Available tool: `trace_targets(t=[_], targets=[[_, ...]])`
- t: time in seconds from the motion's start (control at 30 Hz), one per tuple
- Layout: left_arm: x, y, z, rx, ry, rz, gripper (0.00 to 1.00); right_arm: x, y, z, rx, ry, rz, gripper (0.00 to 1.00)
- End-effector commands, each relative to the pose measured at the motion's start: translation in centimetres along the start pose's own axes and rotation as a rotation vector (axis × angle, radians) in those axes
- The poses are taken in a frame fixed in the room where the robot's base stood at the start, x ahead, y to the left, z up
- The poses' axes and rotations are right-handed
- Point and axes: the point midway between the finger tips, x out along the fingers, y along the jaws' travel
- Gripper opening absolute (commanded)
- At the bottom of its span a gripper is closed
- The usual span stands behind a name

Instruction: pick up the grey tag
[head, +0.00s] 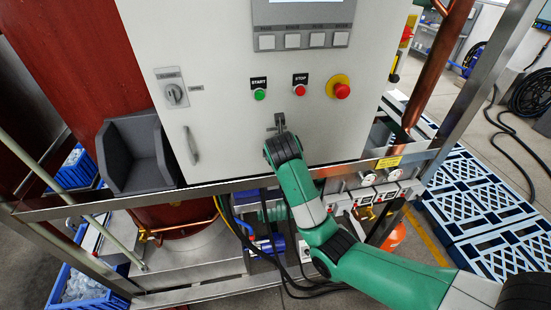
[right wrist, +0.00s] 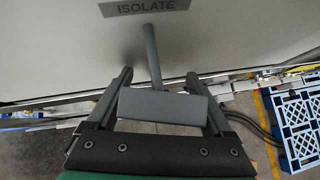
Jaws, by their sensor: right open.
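The grey tag (right wrist: 163,107) shows in the right wrist view as a flat grey block at the near end of a grey peg (right wrist: 152,55). The peg stands out from the cabinet below an ISOLATE label (right wrist: 145,7). My right gripper (right wrist: 165,77) is open, with one finger on each side of the tag; I cannot tell whether either finger touches it. In the head view my right gripper (head: 279,132) is at the front of the cabinet, just below the small grey fitting there, and its wrist hides much of that spot. My left gripper is not in view.
The pale cabinet (head: 225,110) carries a green start button (head: 259,95), a red stop button (head: 300,90) and a red emergency knob (head: 341,91). A grey open bin (head: 140,160) is at left. A metal rail (head: 230,186) runs below the cabinet. Blue pallets (head: 480,200) lie at right.

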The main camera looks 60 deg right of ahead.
Motion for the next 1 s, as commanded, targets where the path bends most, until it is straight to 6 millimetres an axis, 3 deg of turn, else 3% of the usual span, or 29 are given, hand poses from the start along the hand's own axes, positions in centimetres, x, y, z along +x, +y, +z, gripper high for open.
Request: trace_targets(t=[0.17,0.2,0.57,1.0], targets=[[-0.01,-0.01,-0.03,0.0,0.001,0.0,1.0,0.01,-0.01,0.06,0.0,-0.001,0.001,0.85],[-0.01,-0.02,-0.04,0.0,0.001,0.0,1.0,0.01,0.0,0.06,0.0,-0.001,0.001,0.81],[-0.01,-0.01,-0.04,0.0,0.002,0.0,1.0,-0.01,0.01,0.06,0.0,-0.001,0.0,0.17],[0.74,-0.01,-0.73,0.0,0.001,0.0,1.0,-0.78,0.27,0.74,-0.002,-0.002,0.003,0.15]])
